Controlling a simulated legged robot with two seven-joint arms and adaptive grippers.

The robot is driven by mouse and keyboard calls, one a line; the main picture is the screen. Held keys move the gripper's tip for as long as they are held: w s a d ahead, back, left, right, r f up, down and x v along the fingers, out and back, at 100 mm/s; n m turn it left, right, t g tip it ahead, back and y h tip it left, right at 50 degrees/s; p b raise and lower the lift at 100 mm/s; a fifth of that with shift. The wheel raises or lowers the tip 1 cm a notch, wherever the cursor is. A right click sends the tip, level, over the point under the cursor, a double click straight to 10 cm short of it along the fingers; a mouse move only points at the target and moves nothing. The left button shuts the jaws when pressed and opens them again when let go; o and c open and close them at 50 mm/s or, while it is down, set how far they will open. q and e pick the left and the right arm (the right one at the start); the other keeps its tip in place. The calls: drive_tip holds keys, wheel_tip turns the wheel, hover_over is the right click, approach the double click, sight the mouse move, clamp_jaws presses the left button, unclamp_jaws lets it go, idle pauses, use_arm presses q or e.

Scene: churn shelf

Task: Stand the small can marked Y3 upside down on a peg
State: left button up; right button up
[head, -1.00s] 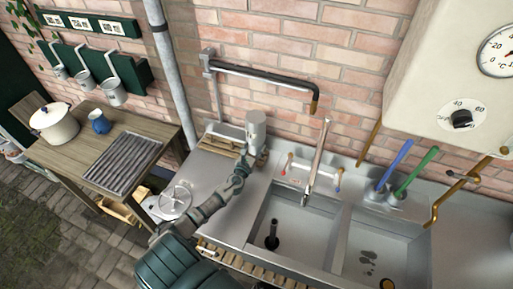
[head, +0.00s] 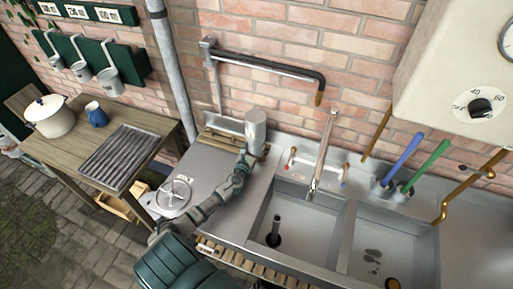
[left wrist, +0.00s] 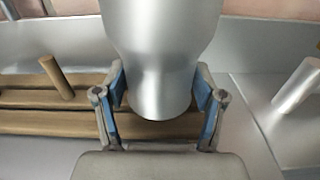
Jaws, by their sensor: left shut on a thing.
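A small silver can (head: 256,130) stands upright-looking above the wooden peg rack (head: 222,140) at the back left of the sink unit. My left gripper (head: 245,156) is shut on it, one blue-padded finger on each side. In the left wrist view the can (left wrist: 160,45) has its narrower, rounded end down, between the fingers (left wrist: 160,88). A bare wooden peg (left wrist: 57,77) leans up from the rack slats to its left. Any peg under the can is hidden, and I cannot tell whether the can touches the rack. No Y3 mark shows. My right gripper is out of view.
A tap (head: 322,155) and the sink basins lie right of the can. A black-and-brass pipe (head: 265,68) is on the brick wall above.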

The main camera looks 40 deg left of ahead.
use_arm(q)
drive_tip(key=shift+a+f, duration=0.25)
drive_tip(key=shift+a, duration=0.75)
drive_tip(key=shift+d+r, duration=0.2)
drive_tip(key=shift+d, duration=0.55)
drive_tip(key=shift+a+f+b, duration=0.15)
drive_tip(key=shift+a+b, duration=0.05)
drive_tip(key=shift+b, duration=0.1)
drive_tip(key=o, duration=1)
drive_tip(key=shift+a, duration=0.15)
drive_tip(key=o, duration=0.4)
drive_tip(key=shift+a+f, duration=0.15)
drive_tip(key=shift+c, duration=0.2)
drive_tip(key=shift+a, duration=0.1)
drive_tip(key=shift+s+d, duration=0.1)
drive_tip(key=shift+d, duration=0.2)
drive_tip(key=shift+s+d, duration=0.15)
drive_tip(key=shift+s, duration=0.15)
drive_tip(key=v, duration=1)
drive_tip(key=shift+s+a+f, duration=0.15)
drive_tip(key=shift+s+a, duration=0.15)
drive_tip(key=shift+s, duration=0.05)
drive_tip(key=shift+s+d, duration=0.15)
drive_tip(key=shift+s, duration=0.15)
drive_tip(key=shift+d, duration=0.1)
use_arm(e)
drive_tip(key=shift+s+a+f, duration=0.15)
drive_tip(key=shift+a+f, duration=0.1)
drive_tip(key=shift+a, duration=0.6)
